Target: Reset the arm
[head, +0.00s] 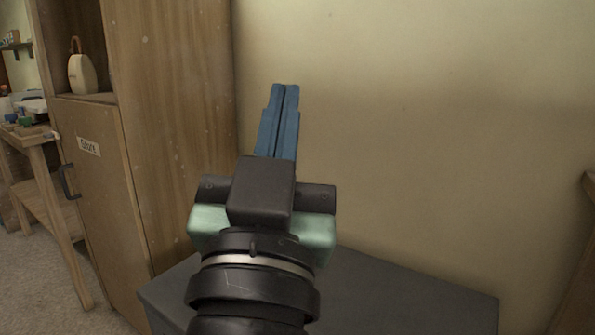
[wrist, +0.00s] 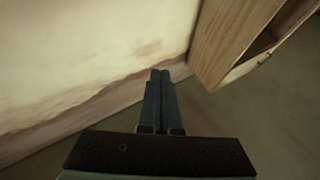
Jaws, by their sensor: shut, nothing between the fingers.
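My gripper (head: 284,90) is at the end of my arm, in the middle of the head view. Its two blue fingers are pressed together, shut and empty, and point up and away in front of the plaster wall. The wrist view also shows the shut fingers (wrist: 160,75), with bare floor and the foot of the wall beyond them. My arm's lower links are out of the frame.
A wooden cabinet (head: 180,140) with a labelled door stands left of my gripper. A dark grey flat surface (head: 410,295) lies below, against the plaster wall (head: 430,130). A wooden workbench (head: 35,135) is at far left. Wood shows at the right edge.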

